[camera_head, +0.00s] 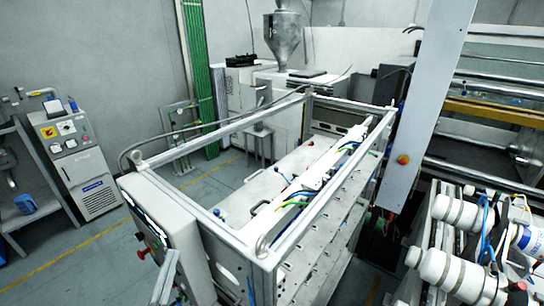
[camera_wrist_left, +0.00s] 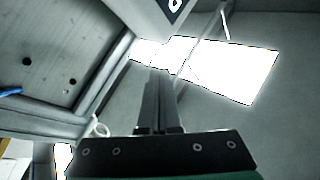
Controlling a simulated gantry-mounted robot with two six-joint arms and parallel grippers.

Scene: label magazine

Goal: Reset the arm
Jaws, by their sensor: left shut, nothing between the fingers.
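My left gripper (camera_wrist_left: 160,78) shows in the left wrist view. Its two dark fingers are shut against each other with nothing between them, pointing up the picture from a dark mounting plate with screws. No object is touching the fingertips as far as I can see. In the head view I cannot clearly make out the left gripper's fingers. My right gripper shows in neither view.
A framed machine (camera_head: 235,122) with a grey control box (camera_head: 172,225) fills the middle of the head view. A metal hopper (camera_head: 283,38) stands behind it. A white control cabinet (camera_head: 78,160) stands at left. Floor (camera_head: 70,255) between them is clear. A grey panel with holes (camera_wrist_left: 55,58) is left of the fingers.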

